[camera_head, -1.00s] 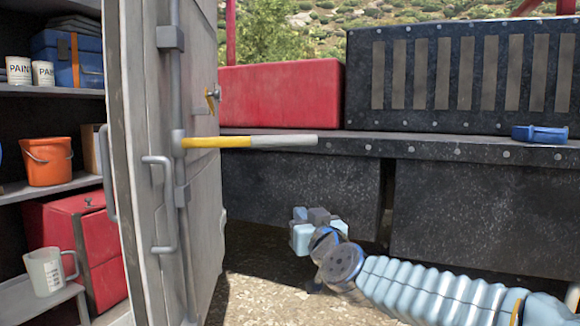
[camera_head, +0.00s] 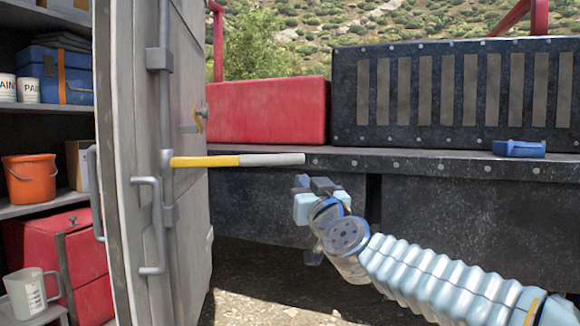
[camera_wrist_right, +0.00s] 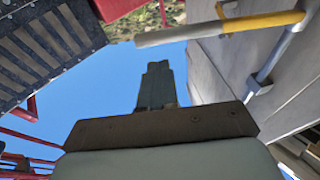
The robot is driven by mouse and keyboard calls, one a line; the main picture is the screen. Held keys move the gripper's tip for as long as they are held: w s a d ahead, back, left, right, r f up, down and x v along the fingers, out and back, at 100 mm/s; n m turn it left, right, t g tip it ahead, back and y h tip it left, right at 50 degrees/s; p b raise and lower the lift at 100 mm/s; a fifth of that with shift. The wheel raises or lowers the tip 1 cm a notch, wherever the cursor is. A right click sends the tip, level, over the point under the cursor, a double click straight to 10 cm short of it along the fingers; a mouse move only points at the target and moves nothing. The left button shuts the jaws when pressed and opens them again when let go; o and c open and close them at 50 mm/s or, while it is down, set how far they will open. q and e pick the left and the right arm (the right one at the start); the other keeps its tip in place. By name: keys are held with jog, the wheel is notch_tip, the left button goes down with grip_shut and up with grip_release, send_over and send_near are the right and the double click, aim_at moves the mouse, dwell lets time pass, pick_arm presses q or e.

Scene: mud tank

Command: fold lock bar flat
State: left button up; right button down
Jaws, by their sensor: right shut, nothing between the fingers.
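The lock bar is a yellow lever with a grey grip (camera_head: 237,160), joined to a vertical rod on the edge of the open grey door (camera_head: 140,200). It sticks straight out to the right, level and away from the door face. My right gripper (camera_head: 304,182) is shut and empty, below the lever's grey end, with a small gap showing in the head view. In the right wrist view the shut fingers (camera_wrist_right: 157,88) point up, and the lever (camera_wrist_right: 220,27) crosses above them, apart from them. My left gripper is not in view.
Left of the door are shelves with paint cans, an orange bucket (camera_head: 29,178) and a white jug (camera_head: 32,292). Behind the lever runs a dark ledge (camera_head: 400,162) with a red box (camera_head: 268,112), a black slatted box and a blue item (camera_head: 519,148). Open ground lies below.

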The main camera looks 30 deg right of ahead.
aim_at(287, 162)
jog(key=p+x, duration=0.1)
jog(key=x, duration=0.9)
jog(key=shift+d, duration=0.1)
